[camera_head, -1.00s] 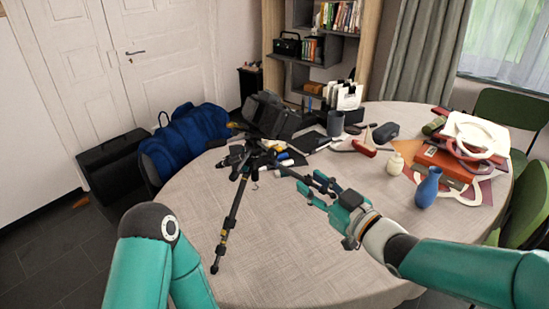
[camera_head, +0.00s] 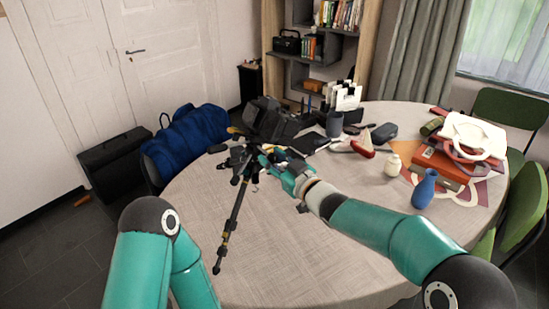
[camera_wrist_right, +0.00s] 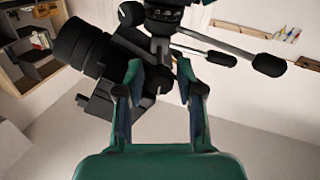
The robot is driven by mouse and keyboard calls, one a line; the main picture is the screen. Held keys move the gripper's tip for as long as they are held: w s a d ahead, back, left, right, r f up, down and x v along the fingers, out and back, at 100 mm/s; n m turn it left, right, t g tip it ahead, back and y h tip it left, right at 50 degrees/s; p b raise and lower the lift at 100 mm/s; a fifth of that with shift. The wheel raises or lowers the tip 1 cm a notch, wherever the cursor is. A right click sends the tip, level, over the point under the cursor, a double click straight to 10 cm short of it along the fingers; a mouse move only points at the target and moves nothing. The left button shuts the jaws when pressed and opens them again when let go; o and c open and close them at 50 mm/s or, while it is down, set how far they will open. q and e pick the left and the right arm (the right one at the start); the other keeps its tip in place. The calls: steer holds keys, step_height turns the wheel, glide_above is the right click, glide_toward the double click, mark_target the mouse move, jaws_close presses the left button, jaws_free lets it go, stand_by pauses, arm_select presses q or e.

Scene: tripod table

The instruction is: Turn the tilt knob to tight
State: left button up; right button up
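The black tripod (camera_head: 233,222) stands on the round table. Its head shows close up in the wrist view (camera_wrist_right: 165,18), where two thin handles end in black knobs, one nearer the middle (camera_wrist_right: 221,59) and one further right (camera_wrist_right: 268,64). I cannot tell which part is the tilt knob. My right gripper (camera_head: 268,158) is at the tripod head. In the wrist view its fingers (camera_wrist_right: 160,68) are apart, with the head's lower parts beyond and between the tips; contact is unclear. My left arm shows at the lower left, but its gripper is out of view.
A black camera-like body with a lens (camera_wrist_right: 82,48) is left of the fingers in the wrist view. The table (camera_head: 330,265) is clear at the front. A blue vase (camera_head: 425,190), cream bottle (camera_head: 393,165) and red boxes (camera_head: 440,166) stand at right. A blue bag (camera_head: 188,140) lies behind left.

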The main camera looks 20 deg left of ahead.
jaws_close()
steer(key=shift+d, duration=0.25)
steer(key=shift+a, duration=0.2)
